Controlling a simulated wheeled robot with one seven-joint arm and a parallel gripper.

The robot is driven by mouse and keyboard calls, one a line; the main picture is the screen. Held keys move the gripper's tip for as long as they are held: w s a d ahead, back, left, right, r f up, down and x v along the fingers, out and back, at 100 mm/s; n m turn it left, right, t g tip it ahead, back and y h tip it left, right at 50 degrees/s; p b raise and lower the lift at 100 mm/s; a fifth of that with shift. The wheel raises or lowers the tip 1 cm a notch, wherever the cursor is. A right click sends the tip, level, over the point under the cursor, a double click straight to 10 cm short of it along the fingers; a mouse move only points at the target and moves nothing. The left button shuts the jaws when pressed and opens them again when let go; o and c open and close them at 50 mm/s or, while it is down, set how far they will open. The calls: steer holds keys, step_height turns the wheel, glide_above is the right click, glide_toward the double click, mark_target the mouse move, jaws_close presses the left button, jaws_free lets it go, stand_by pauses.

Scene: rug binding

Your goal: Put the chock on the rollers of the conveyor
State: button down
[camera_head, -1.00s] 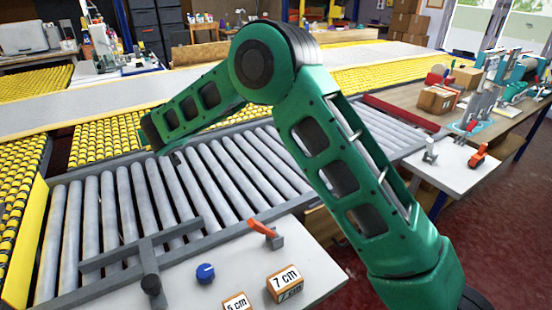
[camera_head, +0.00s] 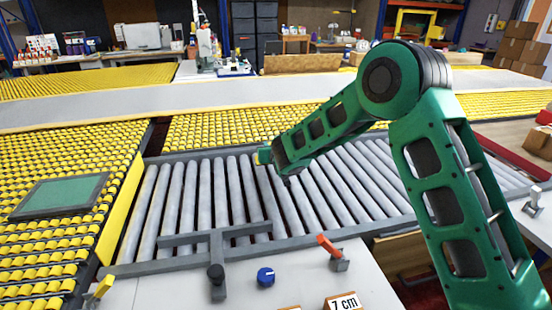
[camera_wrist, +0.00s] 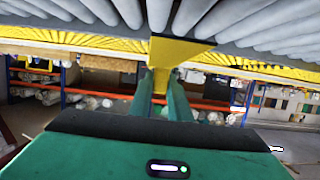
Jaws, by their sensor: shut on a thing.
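My gripper (camera_wrist: 170,80) shows in the wrist view with its two green fingers shut on a yellow block with a dark edge, which I take to be the chock (camera_wrist: 180,52). Rollers of the conveyor show beyond it in that view. In the head view my arm reaches over the conveyor (camera_head: 215,195) of grey metal rollers, its end near the far edge. Whether the chock touches the rollers cannot be told.
A white table (camera_head: 300,275) at the front holds a blue knob (camera_head: 265,277), a red-handled clamp (camera_head: 332,252) and a "7 cm" block (camera_head: 345,302). A grey T-shaped bar (camera_head: 216,245) overlaps the near rollers. A green panel (camera_head: 60,194) lies on yellow rollers at left.

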steer(key=shift+d+f, duration=0.1)
steer(key=shift+d, duration=0.1)
steer(key=shift+f, duration=1.95)
steer(key=c, duration=1.6)
jaws_free()
steer(key=shift+f, duration=0.15)
steer(key=shift+c, duration=0.2)
steer(key=v, duration=1.2)
